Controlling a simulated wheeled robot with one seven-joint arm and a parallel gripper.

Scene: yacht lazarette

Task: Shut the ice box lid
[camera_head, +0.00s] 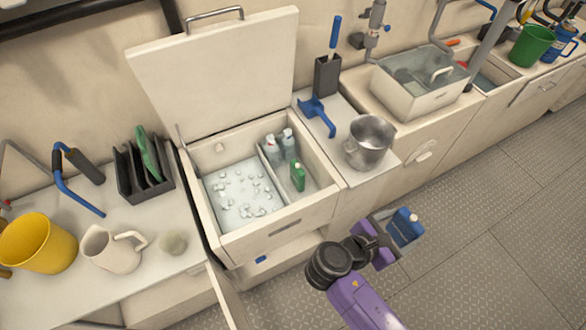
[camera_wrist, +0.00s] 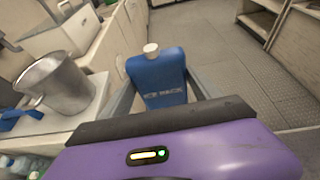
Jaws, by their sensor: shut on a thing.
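The ice box (camera_head: 293,222) is open, and its lid (camera_head: 225,75) stands raised against the wall behind it, with a metal handle on its top edge. Inside are ice on the left and several bottles on the right, one of them green (camera_head: 298,175). My gripper (camera_head: 393,236) is to the right of and in front of the ice box, over the floor. It is shut on a blue ice pack bottle (camera_head: 405,226) with a white cap. The blue bottle also shows upright between the fingers in the wrist view (camera_wrist: 157,80). The lid is not in the wrist view.
A metal pot (camera_head: 369,143) and a blue scoop (camera_head: 317,117) sit on the counter right of the box. A yellow bucket (camera_head: 38,243), a white jug (camera_head: 110,249) and a dark rack (camera_head: 143,177) stand on the left counter. The floor at right is clear.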

